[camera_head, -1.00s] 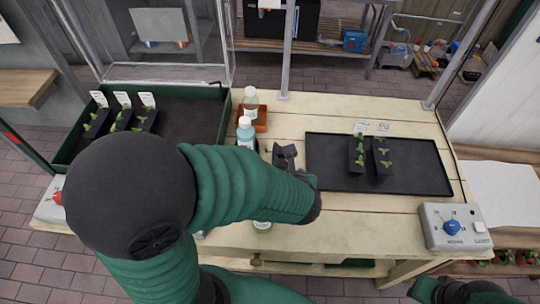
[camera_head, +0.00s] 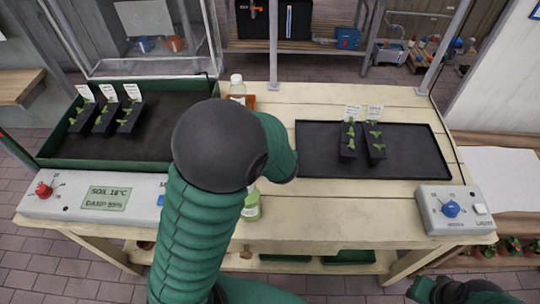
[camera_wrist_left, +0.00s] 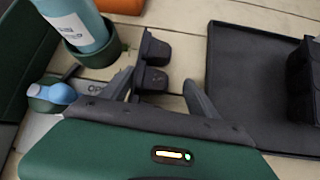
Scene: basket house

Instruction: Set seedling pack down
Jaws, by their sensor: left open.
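Two seedling packs, black with green sprouts and white labels, stand side by side on the black tray (camera_head: 410,160): the left pack (camera_head: 348,143) and the right pack (camera_head: 375,142). Three more packs (camera_head: 104,117) stand at the back left of the green-rimmed tray (camera_head: 130,162). My left gripper (camera_wrist_left: 160,85) is open in the left wrist view, left of the black tray; my own arm hides it in the head view. A black cupped shape (camera_wrist_left: 152,50) shows between and beyond its fingers; I cannot tell what it is. My right arm shows only partly at the bottom right.
A blue bottle (camera_wrist_left: 85,22) and a light-blue cap (camera_wrist_left: 60,93) are left of my left gripper. A clear bottle (camera_head: 237,86) stands at the back. A grey control box (camera_head: 455,208) is at the right; a soil display panel (camera_head: 107,198) is front left. Bare planks front the black tray.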

